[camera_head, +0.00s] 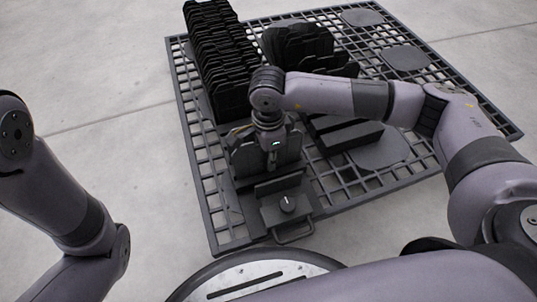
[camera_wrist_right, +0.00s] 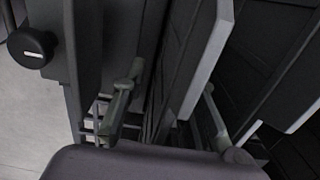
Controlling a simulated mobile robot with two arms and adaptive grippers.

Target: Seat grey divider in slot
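My right gripper (camera_head: 272,158) points down among dark grey upright plates (camera_head: 248,160) at the near end of the rack. In the right wrist view its two fingers (camera_wrist_right: 168,108) stand apart, with a grey divider plate (camera_wrist_right: 207,55) between them. The plate stands tilted on edge, and a gap shows between it and the left finger. I cannot tell whether the right finger touches it. The slot and the plate's lower end are hidden by the gripper and the neighbouring plates. My left gripper is out of the picture; only my left arm shows.
A long row of black dividers (camera_head: 215,50) stands behind on the dark grid platform (camera_head: 228,236). More dark plates (camera_head: 300,42) and a block (camera_head: 352,137) are to the right. A box with a round knob (camera_head: 287,204) sits in front. Flat discs (camera_head: 405,57) lie at the back right.

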